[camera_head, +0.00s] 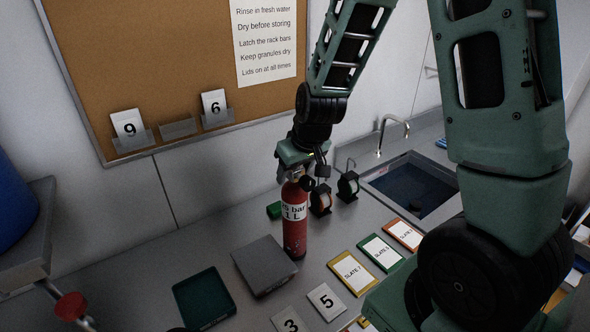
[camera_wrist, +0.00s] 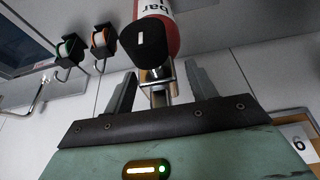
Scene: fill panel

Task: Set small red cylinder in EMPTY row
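A small red cylinder (camera_head: 294,225) with a white label stands upright on the grey counter. The label's visible text reads "5 bar 1 L", its start cut off. In the wrist view, the red cylinder (camera_wrist: 174,50) shows a black cap-like part and a metal neck. My gripper (camera_head: 296,172) is at the top of the cylinder. In the wrist view, my gripper (camera_wrist: 160,72) has its two fingers apart on either side of the neck, with visible gaps. No row marked EMPTY is readable in either view.
Slates (camera_head: 352,273) and number cards (camera_head: 326,301) lie right and in front. Two hanging reels (camera_head: 347,187) and a sink (camera_head: 412,186) are behind. A pinboard (camera_head: 170,60) stands behind left.

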